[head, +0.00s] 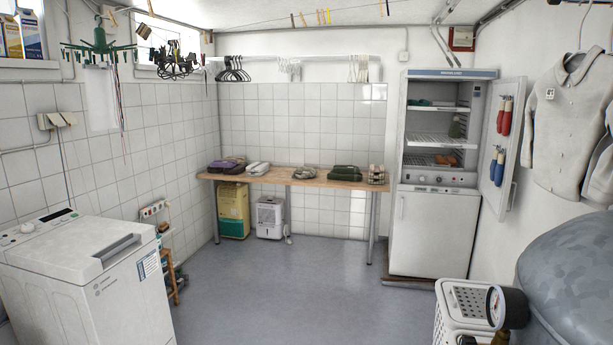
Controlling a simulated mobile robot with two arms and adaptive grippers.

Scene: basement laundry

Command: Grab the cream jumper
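A pale off-white garment (568,125) with a collar and a small square label hangs from a hanger on the right wall. Part of a second pale garment (601,172) is cut off at the right edge. A small pale folded item (258,168) lies on the wooden bench (290,178) at the back. I cannot tell which of these is the cream jumper. Neither of my grippers shows in the head view.
A white top-loading washer (85,270) stands front left. An open drying cabinet (437,150) has its door swung right. A grey tank (570,280) with a gauge and a white basket (462,310) fill the front right. The middle floor (300,290) is clear.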

